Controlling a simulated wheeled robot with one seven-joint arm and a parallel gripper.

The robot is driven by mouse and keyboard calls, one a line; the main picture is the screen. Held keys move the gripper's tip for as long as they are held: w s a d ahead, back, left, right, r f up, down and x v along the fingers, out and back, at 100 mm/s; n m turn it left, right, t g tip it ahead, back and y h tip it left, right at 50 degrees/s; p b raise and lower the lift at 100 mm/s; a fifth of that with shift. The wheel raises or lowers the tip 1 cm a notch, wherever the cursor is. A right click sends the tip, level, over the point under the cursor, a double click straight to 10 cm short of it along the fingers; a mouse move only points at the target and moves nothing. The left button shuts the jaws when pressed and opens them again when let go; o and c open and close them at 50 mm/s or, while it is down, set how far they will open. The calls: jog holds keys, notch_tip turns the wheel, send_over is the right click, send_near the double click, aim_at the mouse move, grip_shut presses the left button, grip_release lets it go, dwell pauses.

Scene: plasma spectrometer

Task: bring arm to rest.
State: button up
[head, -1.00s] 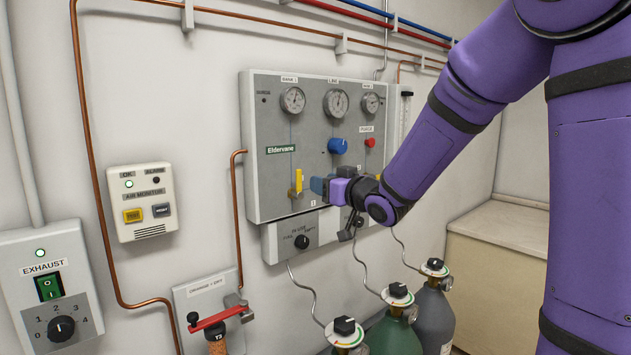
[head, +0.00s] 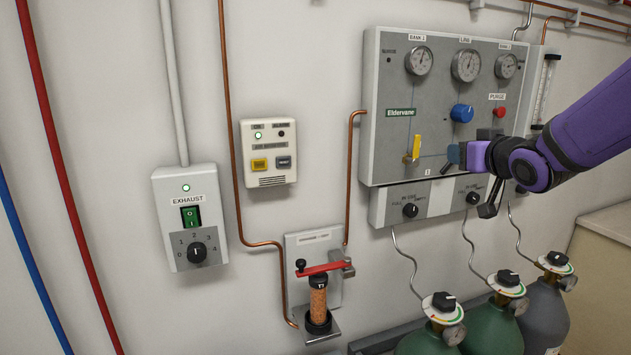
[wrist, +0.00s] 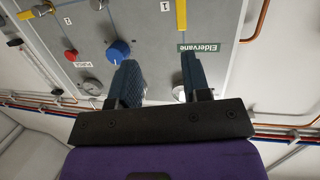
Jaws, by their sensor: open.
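My gripper (head: 452,154) is at the end of my purple arm, in front of the lower part of the grey Eldervane gas panel (head: 385,150). In the wrist view my gripper (wrist: 160,80) shows two blue fingers apart with nothing between them. The panel fills the space beyond the fingertips there, with a yellow lever (wrist: 181,15) past the right finger and a blue knob (wrist: 118,51) by the left finger. In the head view the yellow lever (head: 415,147) stands upright just left of my gripper. I cannot tell whether the fingers touch the panel.
Gas cylinders (head: 493,338) with thin hoses stand below the panel. A red-handled fixture (head: 322,270), an air monitor (head: 268,152) and an exhaust switch box (head: 190,217) are on the wall to the left. A cream bench (head: 605,240) is at the right.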

jog(key=s+a+f+m+g+h, duration=0.1)
jog(key=s+g, duration=0.4)
jog(key=s, duration=1)
jog(key=s+a+f+m+g+h, duration=0.1)
jog(key=s+g, duration=0.4)
jog(key=s, duration=1)
jog(key=shift+f, duration=0.75)
jog(key=shift+d, duration=0.15)
